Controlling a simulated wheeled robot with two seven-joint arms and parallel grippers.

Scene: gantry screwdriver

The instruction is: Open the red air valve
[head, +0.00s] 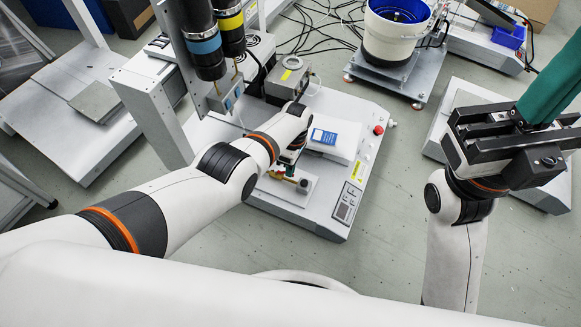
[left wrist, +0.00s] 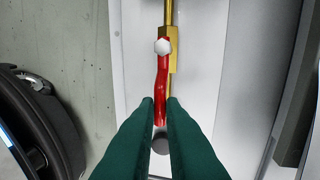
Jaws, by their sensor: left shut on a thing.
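The red air valve shows in the left wrist view as a red lever handle (left wrist: 162,88) on a brass body (left wrist: 174,52), with a pale hexagonal nut at the handle's far end. My left gripper (left wrist: 160,112) has its green fingers on both sides of the handle's near end, shut on it. The handle lies roughly in line with the brass pipe. In the head view my left arm partly covers the valve; a brass part (head: 303,185) shows on the machine's front corner. My right gripper (head: 535,105) is at the right, away from the valve, its finger gap not clear.
The machine's pale base plate (head: 330,215) carries a small control panel (head: 346,203), a red button (head: 378,130) and a blue-and-white box (head: 328,138). Two screwdriver cylinders (head: 203,40) hang above. A feeder bowl (head: 398,30) stands behind.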

